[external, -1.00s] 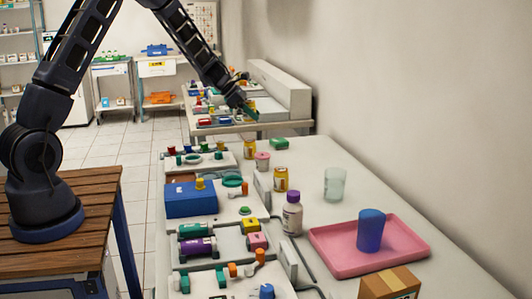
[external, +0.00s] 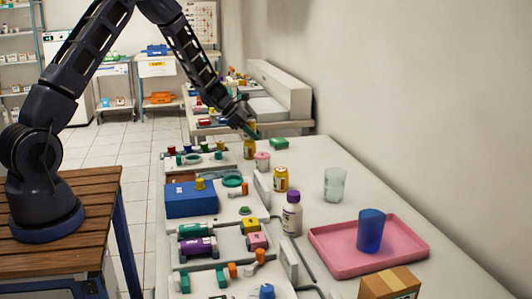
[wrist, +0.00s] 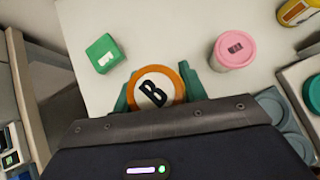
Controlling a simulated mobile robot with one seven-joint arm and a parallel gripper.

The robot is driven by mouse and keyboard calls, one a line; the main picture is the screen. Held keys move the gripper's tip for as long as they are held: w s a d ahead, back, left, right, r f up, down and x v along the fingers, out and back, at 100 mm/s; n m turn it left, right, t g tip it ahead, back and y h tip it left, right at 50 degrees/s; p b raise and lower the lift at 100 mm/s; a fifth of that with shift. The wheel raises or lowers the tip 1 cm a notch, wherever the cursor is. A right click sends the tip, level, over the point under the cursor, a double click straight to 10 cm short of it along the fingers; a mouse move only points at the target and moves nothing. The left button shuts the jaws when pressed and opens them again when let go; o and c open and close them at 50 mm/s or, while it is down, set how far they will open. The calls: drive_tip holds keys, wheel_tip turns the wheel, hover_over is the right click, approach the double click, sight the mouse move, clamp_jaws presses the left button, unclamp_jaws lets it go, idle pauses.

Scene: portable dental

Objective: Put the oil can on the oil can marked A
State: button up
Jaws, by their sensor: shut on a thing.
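An oil can (external: 249,150) with a yellow body stands at the far end of the long white table. In the wrist view its round top (wrist: 154,90) has an orange rim and a black letter B on white. My gripper (external: 250,130) is at the top of this can, with its green fingers on either side, shut on it. Another yellow can (external: 280,179) stands nearer on the table, apart from the gripper. Part of it shows at the top right of the wrist view (wrist: 298,12); I cannot read a letter on it.
A pink jar (external: 262,160) stands between the two yellow cans, and a green box (external: 278,143) lies behind. A white bottle (external: 292,215), a clear cup (external: 334,185) and a pink tray (external: 330,258) with a blue cup are nearer. Dental trays line the left.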

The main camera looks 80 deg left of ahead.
drive_tip(key=shift+f, duration=0.15)
drive_tip(key=o, duration=1)
drive_tip(key=shift+r, duration=0.2)
drive_tip(key=v, duration=1.2)
